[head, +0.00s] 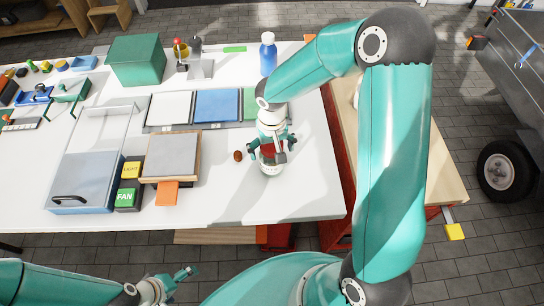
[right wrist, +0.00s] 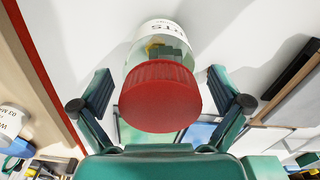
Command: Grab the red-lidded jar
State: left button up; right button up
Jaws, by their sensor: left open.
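The red-lidded jar stands on the white tabletop, and its pale lower body (head: 271,169) shows under my right gripper in the head view. In the right wrist view its ribbed red lid (right wrist: 160,97) faces the camera, with a clear body, a white label and green and yellow contents behind it. My right gripper (right wrist: 158,90) is open, one finger on each side of the jar, with a visible gap on both sides. It also shows over the jar in the head view (head: 271,148). My left gripper (head: 184,274) is open and empty, in front of the table's near edge.
A small brown round object (head: 238,156) lies just left of the jar. A wooden-framed grey block (head: 172,156) and green FAN block (head: 126,199) stand further left. A blue bottle (head: 268,54) stands behind. The tabletop's front right is clear.

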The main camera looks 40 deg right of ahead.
jog(key=c, duration=1.3)
jog(key=shift+w, duration=0.1)
jog(key=shift+r, duration=0.15)
